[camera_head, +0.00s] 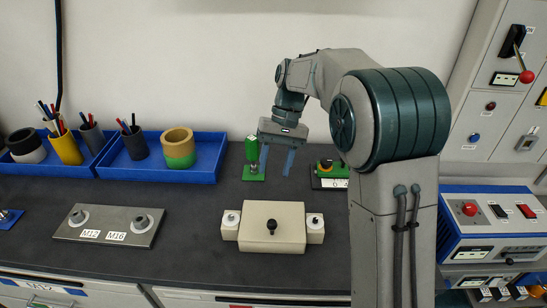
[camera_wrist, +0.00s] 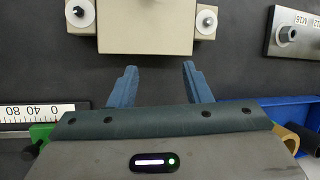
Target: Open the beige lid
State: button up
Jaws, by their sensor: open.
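The beige lid (camera_head: 286,217) tops a beige box on the dark bench, with a black knob (camera_head: 271,226) on it. A beige side block with a white round fitting stands on each side, left (camera_head: 231,225) and right (camera_head: 315,228). In the wrist view the beige box (camera_wrist: 145,30) shows at the top edge; its knob is out of that frame. My gripper (camera_head: 276,161) is open and empty, behind and above the box, with blue fingers pointing down. The fingers also show in the wrist view (camera_wrist: 158,78), apart from the box.
A metal plate with M12 and M16 fittings (camera_head: 110,233) lies to the left. Blue trays (camera_head: 160,173) with cups and rolls stand at the back left. A green object (camera_head: 252,160) stands near my fingers. A control box (camera_head: 490,235) is at the right.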

jog(key=s+r+v, duration=0.1)
jog(key=s+v, duration=0.1)
jog(key=v, duration=1.2)
jog(key=shift+s+b, duration=0.25)
jog(key=shift+b, duration=0.05)
